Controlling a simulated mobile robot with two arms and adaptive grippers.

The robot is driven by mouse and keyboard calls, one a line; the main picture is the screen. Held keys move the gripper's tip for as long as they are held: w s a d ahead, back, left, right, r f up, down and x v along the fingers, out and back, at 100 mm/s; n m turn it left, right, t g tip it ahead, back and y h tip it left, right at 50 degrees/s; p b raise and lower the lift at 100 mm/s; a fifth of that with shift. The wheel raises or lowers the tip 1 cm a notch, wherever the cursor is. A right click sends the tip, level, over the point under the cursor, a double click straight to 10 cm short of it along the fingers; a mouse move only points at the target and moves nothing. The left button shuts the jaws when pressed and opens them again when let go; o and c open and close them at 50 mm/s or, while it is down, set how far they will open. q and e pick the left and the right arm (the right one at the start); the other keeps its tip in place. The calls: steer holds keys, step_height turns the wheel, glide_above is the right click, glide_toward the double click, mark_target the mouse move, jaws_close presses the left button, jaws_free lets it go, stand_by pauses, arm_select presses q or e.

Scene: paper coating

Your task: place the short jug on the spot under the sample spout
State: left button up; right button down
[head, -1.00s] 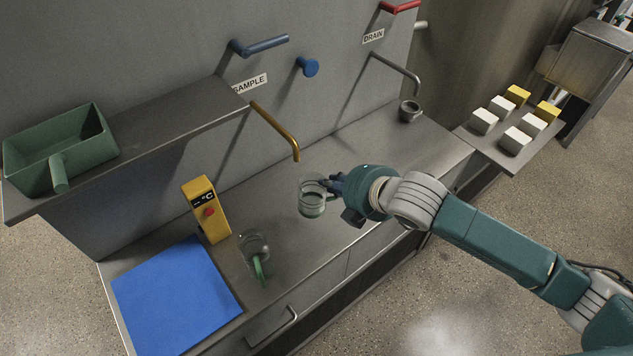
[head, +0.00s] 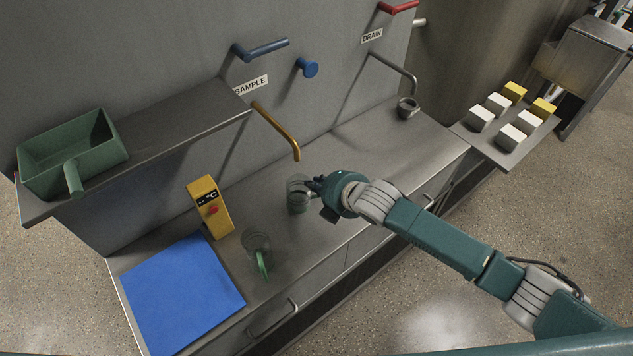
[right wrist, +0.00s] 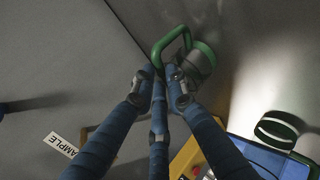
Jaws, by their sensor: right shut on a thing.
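The short jug (head: 298,199) is a small clear vessel with a green handle (right wrist: 170,40), upright at the counter. In the head view it shows just below the tip of the brass sample spout (head: 276,131). I cannot tell whether its base touches the counter. My right gripper (head: 316,187) is shut on the handle from the right; its blue fingers (right wrist: 160,78) meet at the handle in the right wrist view. The spot under the spout is not clearly visible. My left gripper is not in view.
A second green-handled jug (head: 257,254) stands nearer the blue mat (head: 180,293), beside a yellow thermometer (head: 210,207). A green scoop-like box (head: 72,155) sits on the upper shelf. The counter between is clear.

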steer(key=c, duration=2.2)
jaws_free()
steer(key=shift+d+f, duration=0.1)
steer(key=shift+f, duration=0.1)
steer(key=o, duration=0.5)
steer(key=shift+r, duration=0.15)
steer(key=b+v, duration=0.1)
steer(key=v, duration=1.1)
